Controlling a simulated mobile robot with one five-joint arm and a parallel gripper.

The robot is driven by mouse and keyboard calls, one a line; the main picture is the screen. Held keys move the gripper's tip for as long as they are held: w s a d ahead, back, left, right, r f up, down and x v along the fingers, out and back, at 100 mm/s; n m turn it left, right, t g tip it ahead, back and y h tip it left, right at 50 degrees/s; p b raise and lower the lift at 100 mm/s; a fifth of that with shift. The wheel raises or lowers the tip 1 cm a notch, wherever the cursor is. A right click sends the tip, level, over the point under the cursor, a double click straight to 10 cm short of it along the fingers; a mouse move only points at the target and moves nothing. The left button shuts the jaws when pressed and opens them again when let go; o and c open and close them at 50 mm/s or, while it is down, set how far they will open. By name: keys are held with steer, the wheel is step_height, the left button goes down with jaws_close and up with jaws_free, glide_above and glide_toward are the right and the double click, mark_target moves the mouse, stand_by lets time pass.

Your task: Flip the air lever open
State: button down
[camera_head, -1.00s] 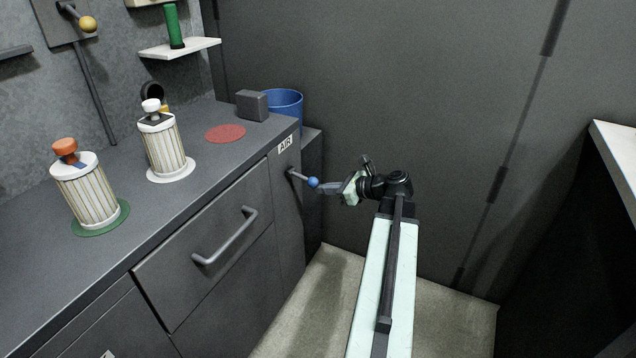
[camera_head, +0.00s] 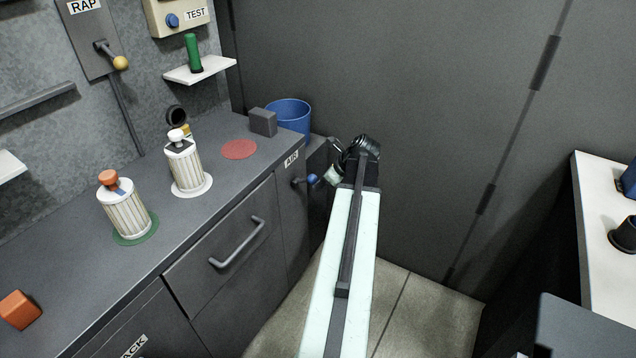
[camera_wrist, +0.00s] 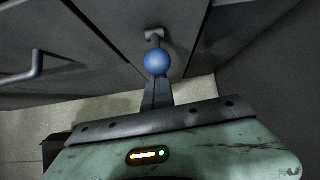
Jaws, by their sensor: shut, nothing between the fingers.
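The air lever (camera_head: 307,181) is a short dark rod with a blue ball knob. It sticks out of the front of the counter's end panel, below the AIR label (camera_head: 291,158). My gripper (camera_head: 322,180) is at the knob, and my arm partly hides it in the head view. In the wrist view, the blue knob (camera_wrist: 157,61) is straight ahead of the shut fingers (camera_wrist: 157,92), at their tips. The fingers hold nothing. I cannot tell whether they touch the knob.
A drawer handle (camera_head: 238,243) sticks out left of the lever. A white-topped table (camera_head: 598,215) stands at the right.

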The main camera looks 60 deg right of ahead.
steer(key=shift+d+r, duration=0.2)
steer(key=shift+r, duration=0.3)
step_height(320, 180, down, 4)
steer(key=s+b, duration=0.3)
steer(key=b, duration=0.1)
steer(key=w+p+v, duration=0.1)
steer(key=p+v, duration=0.8)
steer(key=v, duration=0.1)
steer(key=shift+s+r, duration=0.15)
steer(key=shift+r, duration=0.35)
